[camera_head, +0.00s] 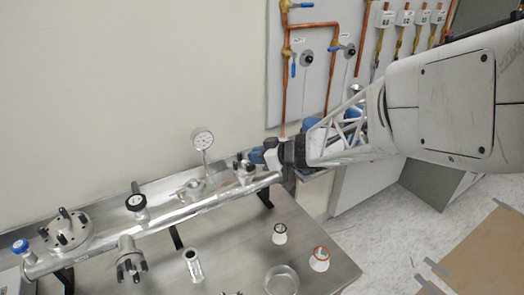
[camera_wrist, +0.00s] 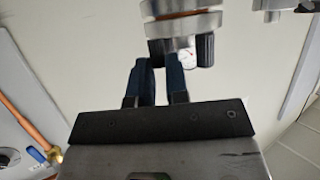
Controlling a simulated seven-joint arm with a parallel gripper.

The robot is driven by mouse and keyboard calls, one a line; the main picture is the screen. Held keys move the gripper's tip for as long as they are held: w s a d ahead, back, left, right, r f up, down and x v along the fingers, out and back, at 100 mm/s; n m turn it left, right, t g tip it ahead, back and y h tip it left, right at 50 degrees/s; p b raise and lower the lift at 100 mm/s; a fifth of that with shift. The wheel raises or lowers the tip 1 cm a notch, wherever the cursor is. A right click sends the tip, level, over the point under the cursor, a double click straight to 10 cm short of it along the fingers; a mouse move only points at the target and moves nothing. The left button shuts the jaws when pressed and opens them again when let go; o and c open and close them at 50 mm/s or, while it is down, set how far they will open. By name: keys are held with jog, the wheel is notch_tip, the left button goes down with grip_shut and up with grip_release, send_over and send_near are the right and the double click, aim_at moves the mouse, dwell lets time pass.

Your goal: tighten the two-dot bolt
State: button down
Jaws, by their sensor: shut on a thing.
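My gripper (camera_head: 254,157) is at the small flange (camera_head: 245,173) on the right end of the metal pipe. In the wrist view, my two blue fingers (camera_wrist: 157,62) reach up to the flange (camera_wrist: 182,18), which has a copper-coloured ring between its metal plates. The fingers are shut on a dark bolt (camera_wrist: 156,48) at the flange's edge, mostly hidden by them. Another dark bolt (camera_wrist: 205,48) shows to the right, apart from the fingers. No dot marks are legible, so I cannot tell from them which bolt is the two-dot one.
The pipe (camera_head: 190,212) carries a gauge (camera_head: 203,139), a larger flange (camera_head: 66,230) and a blue-topped valve (camera_head: 21,247). Copper pipes run along the wall.

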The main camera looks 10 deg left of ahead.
jog(key=shift+m+t, duration=0.3)
jog(key=shift+t, duration=0.1)
jog(key=c, duration=1.1)
grip_release()
jog(key=v, duration=0.7)
jog(key=shift+d, duration=0.35)
jog(key=shift+s+r, duration=0.15)
